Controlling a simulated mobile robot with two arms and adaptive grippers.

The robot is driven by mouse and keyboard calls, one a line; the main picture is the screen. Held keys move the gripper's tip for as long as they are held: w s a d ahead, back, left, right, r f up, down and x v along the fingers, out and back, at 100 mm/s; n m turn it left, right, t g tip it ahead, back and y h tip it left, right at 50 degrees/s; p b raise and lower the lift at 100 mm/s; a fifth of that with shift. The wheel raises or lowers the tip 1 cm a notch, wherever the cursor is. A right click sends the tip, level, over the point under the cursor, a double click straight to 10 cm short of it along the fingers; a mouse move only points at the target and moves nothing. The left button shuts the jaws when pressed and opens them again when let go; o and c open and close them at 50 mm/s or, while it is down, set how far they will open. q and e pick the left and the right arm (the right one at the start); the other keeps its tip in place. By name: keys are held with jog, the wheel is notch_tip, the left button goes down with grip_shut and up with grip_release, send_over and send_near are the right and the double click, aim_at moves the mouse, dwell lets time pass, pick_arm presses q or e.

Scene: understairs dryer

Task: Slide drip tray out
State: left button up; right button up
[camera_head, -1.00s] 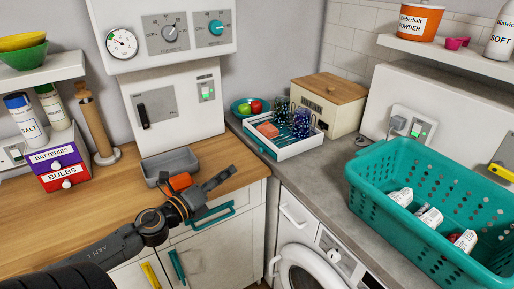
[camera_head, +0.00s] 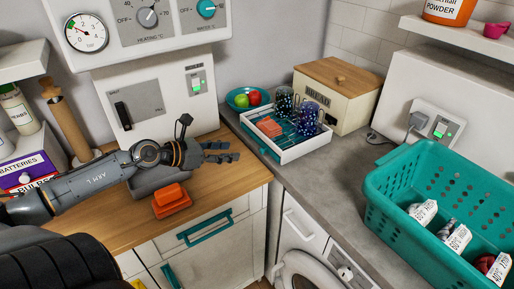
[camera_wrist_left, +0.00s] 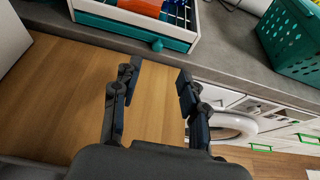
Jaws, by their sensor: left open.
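The drip tray (camera_head: 259,146) is a teal, shallow drawer under the white dish rack (camera_head: 292,150) on the grey counter. My right gripper is not in view.
The rack holds dark glasses (camera_head: 304,118) and an orange block (camera_head: 268,127). A bowl of fruit (camera_head: 250,98) and a bread box (camera_head: 338,94) stand behind it. A teal basket (camera_head: 395,180) stands at right. A grey tub (camera_head: 150,183) and orange item (camera_head: 172,200) are below my left arm.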

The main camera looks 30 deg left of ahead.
aim_at(260, 149)
pick_arm(q)
jog(key=x, duration=0.3)
jog(key=shift+w+a+f, duration=0.1)
jog(key=shift+w, duration=0.05)
jog(key=shift+w+f, duration=0.15)
jog(key=shift+w, duration=0.2)
jog(key=shift+x, duration=1.2)
jog(key=x, duration=0.4)
jog(key=shift+p, duration=0.3)
jog(key=shift+x, duration=0.75)
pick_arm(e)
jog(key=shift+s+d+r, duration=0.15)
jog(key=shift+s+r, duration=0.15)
pick_arm(q)
jog(key=shift+s+f, duration=0.1)
grip_shut()
